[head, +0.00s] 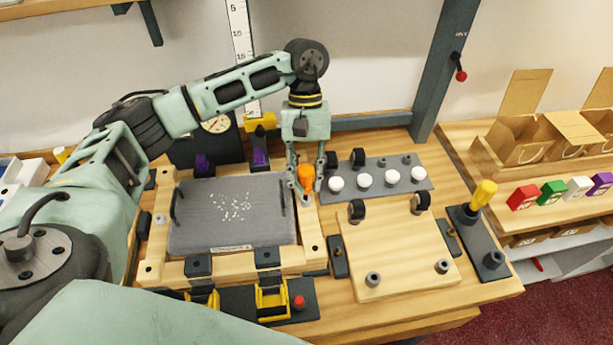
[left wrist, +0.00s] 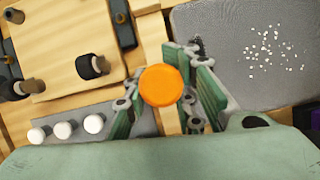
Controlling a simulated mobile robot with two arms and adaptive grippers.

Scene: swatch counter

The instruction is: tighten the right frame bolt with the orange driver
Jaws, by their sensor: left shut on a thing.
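My left gripper (head: 306,184) is shut on the orange driver (head: 305,173) and holds it upright over the right rail of the wooden frame (head: 313,238). In the left wrist view the round orange driver top (left wrist: 161,86) sits between the green fingers, above the pale wooden rail (left wrist: 152,42). The right frame bolt is not visible; the driver and fingers cover that part of the rail. I cannot tell whether the driver tip touches anything. My right gripper is not in view.
A grey panel (head: 200,232) with white bits lies inside the frame. Right of the gripper are a grey strip with white knobs (head: 364,180) and a wooden board with casters (head: 395,250). A yellow-handled driver (head: 484,193) stands farther right. Yellow clamps (head: 271,300) are at the front.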

